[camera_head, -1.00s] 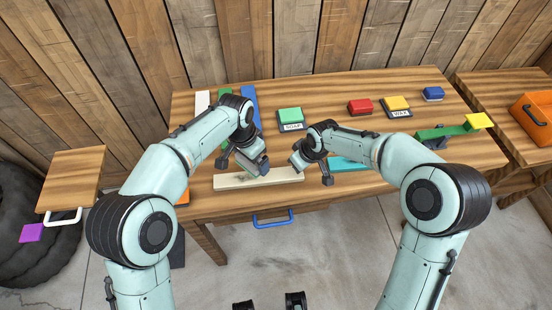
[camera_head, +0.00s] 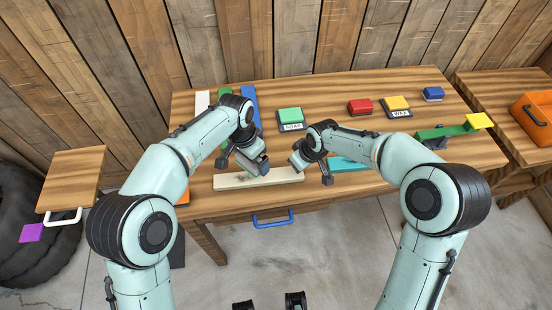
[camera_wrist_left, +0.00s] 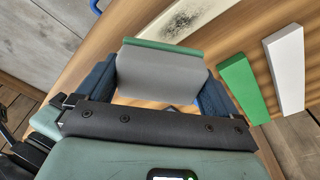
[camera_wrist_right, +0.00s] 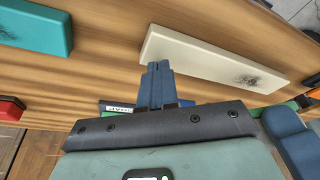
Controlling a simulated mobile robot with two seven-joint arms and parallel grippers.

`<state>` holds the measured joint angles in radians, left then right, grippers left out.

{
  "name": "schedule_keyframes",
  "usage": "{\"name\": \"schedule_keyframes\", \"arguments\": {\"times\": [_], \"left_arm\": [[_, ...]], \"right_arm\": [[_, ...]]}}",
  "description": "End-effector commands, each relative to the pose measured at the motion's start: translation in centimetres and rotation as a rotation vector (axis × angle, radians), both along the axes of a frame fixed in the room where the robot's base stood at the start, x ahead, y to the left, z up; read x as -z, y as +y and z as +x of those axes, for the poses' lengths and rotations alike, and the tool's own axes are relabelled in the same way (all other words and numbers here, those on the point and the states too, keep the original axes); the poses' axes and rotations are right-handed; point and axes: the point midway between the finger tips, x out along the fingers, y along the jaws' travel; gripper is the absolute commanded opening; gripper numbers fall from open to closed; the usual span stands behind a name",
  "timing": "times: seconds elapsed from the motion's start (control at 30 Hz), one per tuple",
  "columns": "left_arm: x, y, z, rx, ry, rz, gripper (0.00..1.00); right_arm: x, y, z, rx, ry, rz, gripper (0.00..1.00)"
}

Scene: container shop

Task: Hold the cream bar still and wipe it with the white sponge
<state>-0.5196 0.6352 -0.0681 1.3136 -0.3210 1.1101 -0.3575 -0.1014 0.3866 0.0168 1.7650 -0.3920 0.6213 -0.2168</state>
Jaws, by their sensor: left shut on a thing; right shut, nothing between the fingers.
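The cream bar (camera_head: 230,182) lies along the front of the table, with a dark smudge near its left end. The smudge also shows on the bar in the right wrist view (camera_wrist_right: 215,58). My left gripper (camera_head: 257,162) is shut on a pale block with a green layer, seemingly the white sponge (camera_wrist_left: 158,72), which looks grey in shade. It is by the bar's back edge; I cannot tell whether it touches the bar. My right gripper (camera_head: 298,160) is shut and empty at the bar's right end. Its fingertips (camera_wrist_right: 158,68) overlap the bar's side; contact is unclear.
A teal bar (camera_head: 348,164) lies right of the cream bar. Behind are a green SOAP block (camera_head: 290,114), a red block (camera_head: 360,106) and a yellow WAX block (camera_head: 396,103). White (camera_wrist_left: 287,70) and green (camera_wrist_left: 240,88) bars lie at the left. A blue drawer handle (camera_head: 272,220) is in front.

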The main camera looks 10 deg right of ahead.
Motion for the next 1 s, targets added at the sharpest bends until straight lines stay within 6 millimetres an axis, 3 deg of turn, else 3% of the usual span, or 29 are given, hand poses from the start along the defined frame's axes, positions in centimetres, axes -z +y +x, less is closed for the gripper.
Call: {"name": "schedule_keyframes", "arguments": {"times": [1.0], "left_arm": [[0.0, 0.0, 0.0, 0.000, 0.000, 0.000, 0.70]], "right_arm": [[1.3, 0.3, 0.6, 0.000, 0.001, 0.000, 0.00]]}}
